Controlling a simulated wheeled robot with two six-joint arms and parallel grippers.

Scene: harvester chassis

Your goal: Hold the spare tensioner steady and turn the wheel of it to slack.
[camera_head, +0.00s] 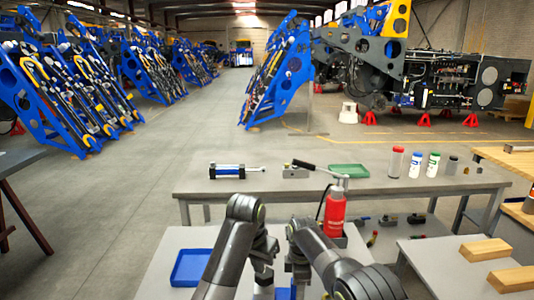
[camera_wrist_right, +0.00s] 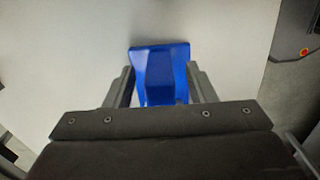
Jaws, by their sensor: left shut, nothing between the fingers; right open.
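A blue part with a flat plate and a raised block (camera_wrist_right: 160,72) lies on the pale worktop in the right wrist view. It may be the spare tensioner; I see no wheel on it. A bit of blue (camera_head: 285,294) also shows at the bottom edge of the head view, between my two grippers. My right gripper (camera_wrist_right: 160,88) is open, with one finger on each side of the raised block; I cannot tell if they touch it. My left gripper (camera_head: 263,280) is shut and empty, pointing down just left of the blue bit. Its tips are hard to make out.
A blue tray (camera_head: 192,267) lies left of my arms. A grey table (camera_head: 360,186) behind carries a blue cylinder with a rod (camera_head: 230,171), a green tray (camera_head: 349,170) and several bottles. A red bottle (camera_head: 335,212) stands nearer. Wooden blocks (camera_head: 484,249) lie at right.

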